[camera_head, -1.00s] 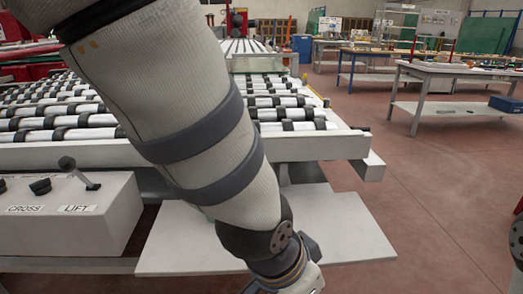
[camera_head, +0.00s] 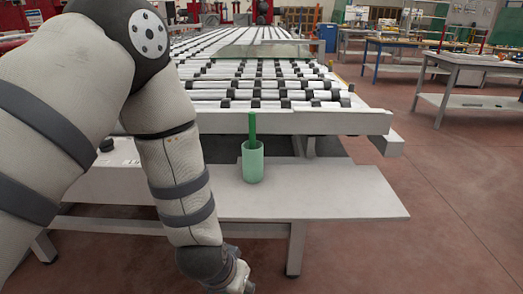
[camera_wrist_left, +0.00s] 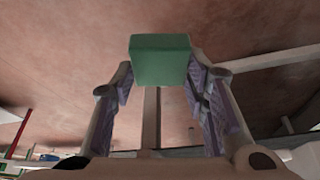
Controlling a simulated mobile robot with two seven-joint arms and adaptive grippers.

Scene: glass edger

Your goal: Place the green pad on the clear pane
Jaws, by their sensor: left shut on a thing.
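The clear pane (camera_head: 262,50) lies flat on the roller conveyor, toward its far middle part. My left arm reaches down from the left, and part of the left gripper (camera_head: 236,281) shows at the bottom edge in the head view; its fingertips are out of sight there. In the left wrist view my left gripper (camera_wrist_left: 160,82) is shut on the green pad (camera_wrist_left: 160,60), a small green block between the two fingers. The pad does not show in the head view. My right gripper is not in view.
A green cup (camera_head: 253,163) with a green stick stands on the pale shelf (camera_head: 340,195) in front of the conveyor (camera_head: 290,120). The shelf's right part is bare. Work tables (camera_head: 480,70) stand at the back right, with open floor before them.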

